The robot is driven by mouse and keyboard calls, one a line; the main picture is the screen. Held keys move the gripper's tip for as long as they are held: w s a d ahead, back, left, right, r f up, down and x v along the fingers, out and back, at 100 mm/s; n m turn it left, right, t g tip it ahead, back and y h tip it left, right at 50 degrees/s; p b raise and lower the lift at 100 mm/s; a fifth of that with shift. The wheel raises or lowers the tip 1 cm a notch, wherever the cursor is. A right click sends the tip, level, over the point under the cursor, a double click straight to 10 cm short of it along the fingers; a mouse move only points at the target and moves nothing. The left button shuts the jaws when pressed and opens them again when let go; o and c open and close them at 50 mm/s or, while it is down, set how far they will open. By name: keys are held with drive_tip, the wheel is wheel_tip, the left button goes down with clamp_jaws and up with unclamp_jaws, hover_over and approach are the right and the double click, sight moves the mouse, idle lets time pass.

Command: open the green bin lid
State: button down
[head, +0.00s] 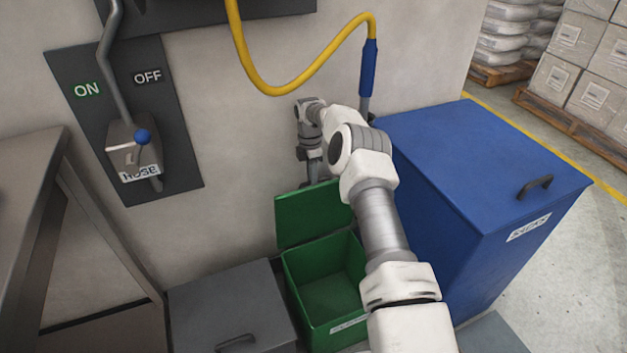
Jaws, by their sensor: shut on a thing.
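The green bin (326,287) stands low against the wall, between a grey bin and a tall blue bin. Its green lid (306,216) is raised and leans back toward the wall at the bin's rear edge. The bin's inside shows and looks empty; its right side is hidden behind my arm. My gripper (314,180) points down at the lid's upper edge and is shut on the lid, though the exact grip is small and partly hidden.
The blue bin (480,165) with a dark handle stands close to my arm's right. A grey bin (228,305) is on the left, beside a metal table (30,190). A yellow hose (300,88) hangs above. A hose lever (130,145) is on the wall.

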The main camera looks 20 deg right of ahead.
drive_tip(key=shift+w+a+t, duration=0.3)
drive_tip(key=shift+w+a, duration=0.05)
drive_tip(key=shift+w, duration=0.2)
drive_tip(key=c, duration=0.8)
unclamp_jaws()
drive_tip(key=shift+w, duration=0.15)
drive_tip(key=shift+c, duration=0.2)
drive_tip(key=shift+d, duration=0.15)
wheel_tip(320, 180, up, 17)
drive_tip(key=p, duration=0.5)
drive_tip(key=shift+w+r+p, duration=0.15)
drive_tip(key=shift+w+p, duration=0.25)
drive_tip(key=shift+w, duration=0.05)
drive_tip(key=shift+s, duration=0.1)
